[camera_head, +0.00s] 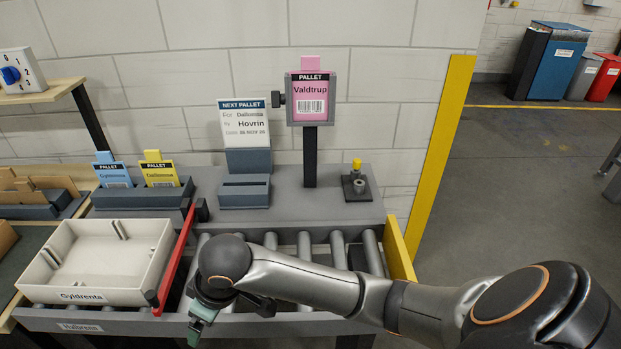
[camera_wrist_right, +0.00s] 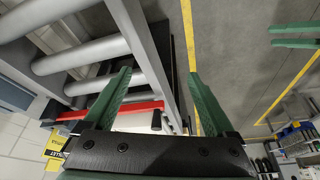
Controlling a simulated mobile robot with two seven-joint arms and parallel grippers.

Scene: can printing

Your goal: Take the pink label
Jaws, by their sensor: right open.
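The pink label (camera_head: 310,92) reads "PALLET Valdtrup" with a barcode. It sits upright in a grey frame holder with a dark knob at its left, on a black post at the back of the grey bench. Its pink tab sticks out above the frame. My right gripper (camera_head: 200,322) is low in front of the rollers, well below and left of the label, pointing down. In the right wrist view its green fingers (camera_wrist_right: 158,74) are apart with nothing between them.
A white tray (camera_head: 68,246) marked "Gyldrenta" stands left on the rollers (camera_head: 304,244), beside a red bar (camera_head: 176,250). Blue (camera_head: 112,176) and yellow (camera_head: 160,173) labels stand in a rack. A "Next pallet" card (camera_head: 244,124) names Hovrin. A yellow post (camera_head: 446,140) rises at right.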

